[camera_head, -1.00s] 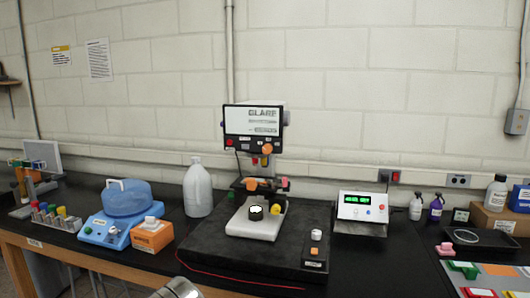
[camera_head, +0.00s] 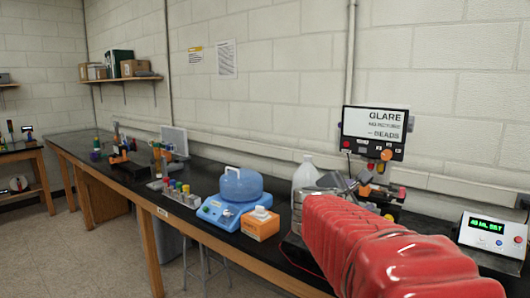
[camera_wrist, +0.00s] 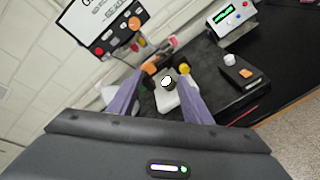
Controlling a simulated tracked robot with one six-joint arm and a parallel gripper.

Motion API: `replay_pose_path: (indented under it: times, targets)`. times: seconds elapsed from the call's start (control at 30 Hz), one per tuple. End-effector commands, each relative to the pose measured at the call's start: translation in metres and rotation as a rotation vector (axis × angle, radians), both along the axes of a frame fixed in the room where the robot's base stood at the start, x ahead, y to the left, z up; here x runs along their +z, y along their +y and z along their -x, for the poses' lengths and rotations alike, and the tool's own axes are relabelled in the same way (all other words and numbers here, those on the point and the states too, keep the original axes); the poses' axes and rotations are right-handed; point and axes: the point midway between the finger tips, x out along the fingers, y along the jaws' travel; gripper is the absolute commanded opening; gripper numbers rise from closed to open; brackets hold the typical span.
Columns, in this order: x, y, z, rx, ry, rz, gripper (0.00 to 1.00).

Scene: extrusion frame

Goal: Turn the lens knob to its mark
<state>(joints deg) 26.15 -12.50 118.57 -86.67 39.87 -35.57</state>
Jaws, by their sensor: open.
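The instrument with a screen (camera_head: 373,128) stands at the right in the head view, its screen reading GLARE and BEADS. The screen (camera_wrist: 92,20) is also at the top of the wrist view. Orange knobs (camera_head: 386,154) sit at its lower edge and below; one shows in the wrist view (camera_wrist: 134,23). I cannot tell which is the lens knob, and no mark is readable. A black round part with a white top (camera_wrist: 168,83) stands on the white stage (camera_wrist: 178,101). My gripper (camera_wrist: 162,77) is open, its purple-grey fingers either side of that part in the picture, with nothing between them.
My red arm covers the instrument's base in the head view. A white box with a green display (camera_head: 490,235) stands right. A plastic jug (camera_head: 304,173), an orange box (camera_head: 260,224) and a blue device (camera_head: 226,212) stand left. The black bench has bare surface at front right.

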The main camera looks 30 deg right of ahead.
Motion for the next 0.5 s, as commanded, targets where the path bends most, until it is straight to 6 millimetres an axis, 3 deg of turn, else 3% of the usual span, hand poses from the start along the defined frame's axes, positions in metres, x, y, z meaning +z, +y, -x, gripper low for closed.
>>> replay_pose_path:
  times: [0.1, 0.3, 0.5]
  targets:
    - [0.018, -0.032, -0.011, 0.027, 0.136, 0.146, 0.45]
    - [0.041, -0.073, -0.028, 0.071, 0.358, 0.362, 0.45]
    - [0.051, -0.090, -0.036, 0.089, 0.464, 0.458, 0.45]
